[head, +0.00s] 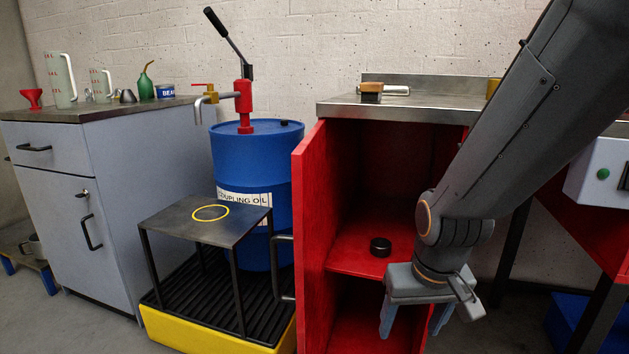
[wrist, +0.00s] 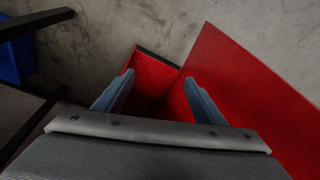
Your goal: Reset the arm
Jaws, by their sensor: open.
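My gripper (head: 412,326) hangs at the lower right of the head view, in front of the open red cabinet (head: 343,250). Its two blue-grey fingers point down and stand apart with nothing between them. In the wrist view the fingers (wrist: 158,84) are spread over red cabinet surfaces. My arm reaches down from the upper right and hides part of the cabinet's opening. A small black round piece (head: 380,247) lies on the cabinet's shelf, left of my wrist and apart from the fingers.
The red door (head: 307,240) stands open, close to my gripper; it also shows in the wrist view (wrist: 245,95). A blue oil drum (head: 258,170) with a pump and a black stand (head: 180,222) are left. A steel worktop (head: 425,107) tops the cabinet. A red bench stands right.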

